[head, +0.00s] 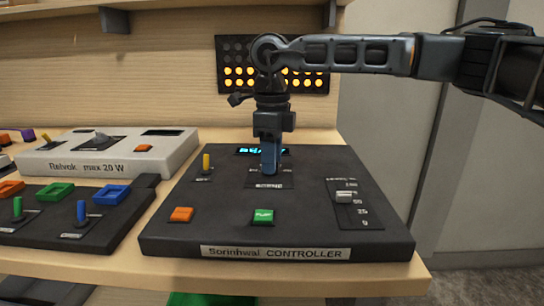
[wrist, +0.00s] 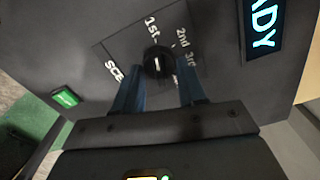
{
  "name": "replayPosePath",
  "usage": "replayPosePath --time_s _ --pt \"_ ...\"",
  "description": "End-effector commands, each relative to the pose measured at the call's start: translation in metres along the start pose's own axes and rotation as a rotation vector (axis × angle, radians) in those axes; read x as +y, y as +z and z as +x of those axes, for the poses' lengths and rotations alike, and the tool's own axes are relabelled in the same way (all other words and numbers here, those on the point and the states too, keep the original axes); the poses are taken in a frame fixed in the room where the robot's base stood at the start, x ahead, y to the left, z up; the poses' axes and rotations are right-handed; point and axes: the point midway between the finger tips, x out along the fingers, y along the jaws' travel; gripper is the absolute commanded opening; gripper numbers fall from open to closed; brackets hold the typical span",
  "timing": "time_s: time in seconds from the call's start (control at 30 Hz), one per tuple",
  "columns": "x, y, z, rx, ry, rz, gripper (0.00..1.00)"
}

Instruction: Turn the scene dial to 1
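The scene dial (wrist: 158,61) is a round black knob with a short white mark, seen in the wrist view. Its label plate (wrist: 112,66) carries "1st", "2nd" and "3rd" around the knob. The white mark runs roughly up and down the picture; I cannot tell for certain which label it points to. My gripper (wrist: 160,76) has its two blue fingers apart, one on each side of the dial, with narrow gaps seeming to show. In the head view my gripper (head: 270,170) points straight down at the controller (head: 215,229) and hides the dial.
On the controller are a lit display (head: 250,151), a yellow lever (head: 206,163), an orange button (head: 181,214), a green button (head: 263,216) and a slider (head: 343,196). A white console (head: 60,161) and another dark panel (head: 105,229) stand left. A lamp board (head: 235,52) hangs behind.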

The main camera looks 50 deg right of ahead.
Motion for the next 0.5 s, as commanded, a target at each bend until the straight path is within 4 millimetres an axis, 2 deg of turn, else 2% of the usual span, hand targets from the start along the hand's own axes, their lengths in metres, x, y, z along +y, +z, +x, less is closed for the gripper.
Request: replayPosePath --time_s 0.03,0.23,0.5 --pt "0.0000 0.0003 -0.0004 -0.001 -0.001 -0.001 0.45" --pt "0.0000 0.0001 -0.0003 0.000 -0.001 0.000 0.64" --pt "-0.0001 0.0001 -0.0022 0.000 -0.001 0.001 0.64"
